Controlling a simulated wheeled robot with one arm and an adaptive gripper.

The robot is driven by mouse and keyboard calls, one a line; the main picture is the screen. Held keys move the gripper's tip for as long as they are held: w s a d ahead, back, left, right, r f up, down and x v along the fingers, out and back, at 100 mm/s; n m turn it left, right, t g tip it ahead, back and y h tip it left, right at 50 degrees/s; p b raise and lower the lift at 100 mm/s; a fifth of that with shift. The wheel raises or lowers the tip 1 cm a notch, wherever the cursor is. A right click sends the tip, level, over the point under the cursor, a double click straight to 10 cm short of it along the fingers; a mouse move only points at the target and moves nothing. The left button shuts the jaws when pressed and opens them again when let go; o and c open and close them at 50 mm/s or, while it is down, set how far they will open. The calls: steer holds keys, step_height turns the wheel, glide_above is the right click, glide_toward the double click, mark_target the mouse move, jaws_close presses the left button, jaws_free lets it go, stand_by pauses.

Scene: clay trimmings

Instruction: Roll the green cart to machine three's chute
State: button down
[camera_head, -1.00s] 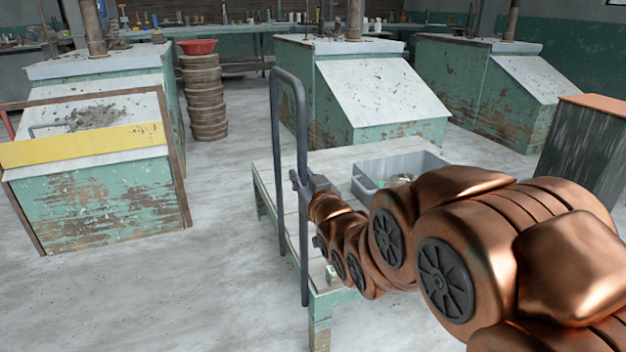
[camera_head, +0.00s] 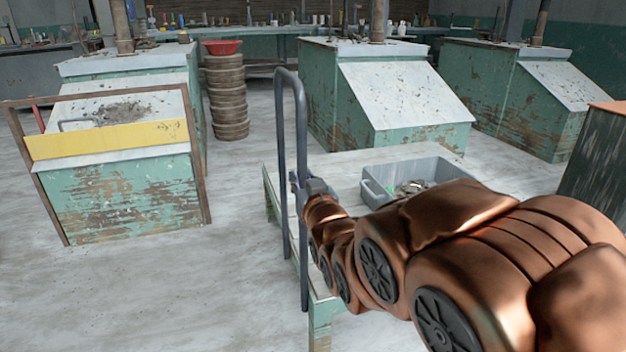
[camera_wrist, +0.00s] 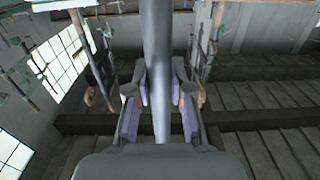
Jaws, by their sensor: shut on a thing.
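The green cart (camera_head: 350,160) has a pale, worn top, green legs and a tall dark handle (camera_head: 302,130) at its near left end. My gripper (camera_head: 303,188) is shut on the handle's nearer upright. In the wrist view the dark bar (camera_wrist: 157,60) runs between the two fingers of my gripper (camera_wrist: 160,110). Three green machines with sloped white chutes stand around: a left one (camera_head: 120,195), a middle one (camera_head: 405,95) and a right one (camera_head: 565,85). I cannot read any number on them. My arm hides part of the cart's near side and its wheels.
A grey bin (camera_head: 415,172) with scraps sits on the cart. A yellow board (camera_head: 105,140) crosses the left machine's chute. A stack of round brown pieces (camera_head: 227,100) carries a red bowl (camera_head: 222,47). A dark cabinet (camera_head: 600,160) stands at right. The left foreground floor is clear.

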steer(key=shift+s+a+f, duration=0.1)
steer(key=shift+s+a, duration=0.15)
steer(key=shift+a, duration=0.7)
steer(key=shift+s+a, duration=0.2)
steer(key=shift+a, duration=0.75)
steer(key=s+a, duration=0.1)
steer(key=a, duration=0.6)
steer(key=shift+s+a, duration=0.4)
steer(key=s+a+p, duration=0.1)
steer(key=a+p, duration=0.2)
steer(key=a, duration=0.4)
steer(key=shift+s+a+p, duration=0.35)
steer(key=shift+s+a, duration=0.05)
